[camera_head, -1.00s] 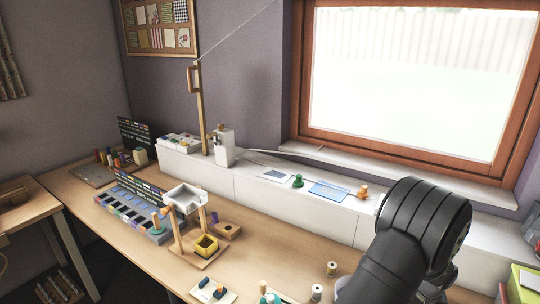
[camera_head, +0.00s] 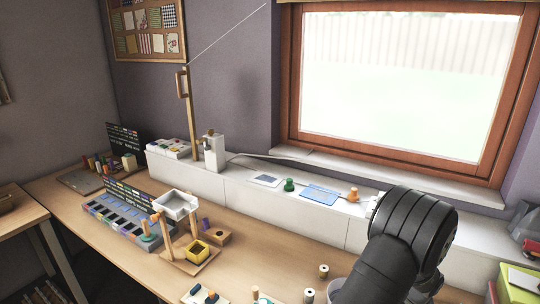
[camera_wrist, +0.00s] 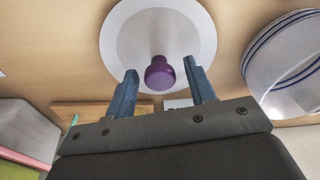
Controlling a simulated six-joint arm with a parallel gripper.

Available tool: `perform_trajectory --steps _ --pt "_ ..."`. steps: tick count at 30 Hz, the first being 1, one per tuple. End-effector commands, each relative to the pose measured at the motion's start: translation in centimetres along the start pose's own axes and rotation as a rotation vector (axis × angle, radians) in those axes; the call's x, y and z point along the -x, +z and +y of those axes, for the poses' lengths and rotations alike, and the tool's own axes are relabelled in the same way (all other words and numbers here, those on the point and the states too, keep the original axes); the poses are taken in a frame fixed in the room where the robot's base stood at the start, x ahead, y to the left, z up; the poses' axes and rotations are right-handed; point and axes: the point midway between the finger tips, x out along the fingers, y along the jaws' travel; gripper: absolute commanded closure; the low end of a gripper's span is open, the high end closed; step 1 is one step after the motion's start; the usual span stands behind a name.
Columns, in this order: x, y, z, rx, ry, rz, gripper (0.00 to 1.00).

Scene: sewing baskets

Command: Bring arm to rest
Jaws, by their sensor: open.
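My gripper (camera_wrist: 162,88) is open in the wrist view, its two blue fingers apart with nothing held between them. A purple knob-like piece (camera_wrist: 159,73) shows between and beyond the fingertips. It sits on a round white disc (camera_wrist: 125,45) on the wooden surface. I cannot tell how far the fingers are from it. In the head view only my black arm shows at the lower right; the gripper is hidden.
In the head view, a white ledge (camera_head: 285,217) runs behind the wooden desk, with a green piece (camera_head: 289,185) and an orange piece (camera_head: 353,195) on it. A compartment tray (camera_head: 115,215) and a wooden stand (camera_head: 190,262) are at left. A blue-rimmed white round item (camera_wrist: 285,65) lies at right in the wrist view.

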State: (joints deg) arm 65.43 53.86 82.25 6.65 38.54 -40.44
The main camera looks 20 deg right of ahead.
Motion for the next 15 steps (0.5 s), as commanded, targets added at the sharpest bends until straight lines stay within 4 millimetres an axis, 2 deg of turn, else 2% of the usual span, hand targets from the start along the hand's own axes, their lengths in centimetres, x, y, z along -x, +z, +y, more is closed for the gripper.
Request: perform_trajectory --steps 1,2,3,8,15 --pt "-1.1 0.1 -0.1 0.000 -0.002 -0.003 0.50" --pt "-1.3 0.1 0.0 0.000 0.000 0.000 0.50" --pt "0.3 -0.3 0.1 0.001 0.003 0.005 0.50" --pt "3.5 -0.6 0.1 0.000 0.003 0.005 0.50" --pt "6.3 3.0 2.0 -0.004 0.002 0.002 0.50"
